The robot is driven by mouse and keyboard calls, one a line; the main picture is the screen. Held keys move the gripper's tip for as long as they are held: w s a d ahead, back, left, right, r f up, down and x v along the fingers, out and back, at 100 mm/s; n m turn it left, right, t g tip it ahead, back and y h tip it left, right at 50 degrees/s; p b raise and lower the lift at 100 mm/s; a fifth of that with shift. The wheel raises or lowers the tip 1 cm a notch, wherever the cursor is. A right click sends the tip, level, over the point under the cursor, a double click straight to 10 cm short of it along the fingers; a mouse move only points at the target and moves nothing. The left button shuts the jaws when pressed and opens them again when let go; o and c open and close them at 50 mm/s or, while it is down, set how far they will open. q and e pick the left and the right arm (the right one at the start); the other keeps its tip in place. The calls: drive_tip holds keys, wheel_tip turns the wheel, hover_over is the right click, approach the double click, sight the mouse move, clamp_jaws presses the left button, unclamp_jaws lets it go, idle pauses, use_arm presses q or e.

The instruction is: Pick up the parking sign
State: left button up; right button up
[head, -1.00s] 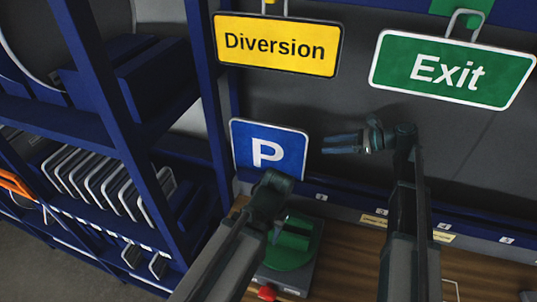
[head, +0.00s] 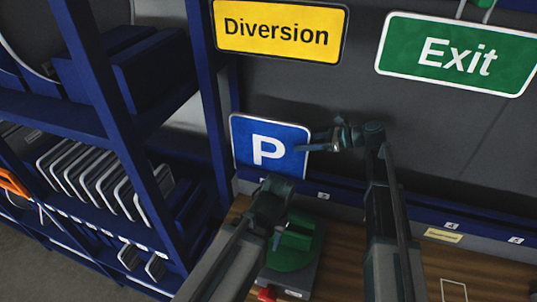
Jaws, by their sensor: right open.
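The parking sign (head: 256,148) is a blue square plate with a white P and a white border. It stands upright against the grey back panel, just above the blue ledge. My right gripper (head: 312,148) is open at the sign's right edge, its fingers pointing left. One finger overlaps the edge in the picture; I cannot tell whether it touches. My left gripper (head: 280,236) is low in front of the sign, above a green round piece on a grey base. Its jaws are too dark and hidden to judge.
A yellow Diversion sign (head: 279,32) and a green Exit sign (head: 455,55) hang above. A blue shelf (head: 125,130) with a row of white-edged plates stands at the left. The wooden bench (head: 490,273) is mostly clear at the right. The numbered blue ledge (head: 410,207) runs behind it.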

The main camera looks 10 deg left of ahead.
drive_tip(key=shift+x, duration=1.1)
clamp_jaws()
idle(0.5)
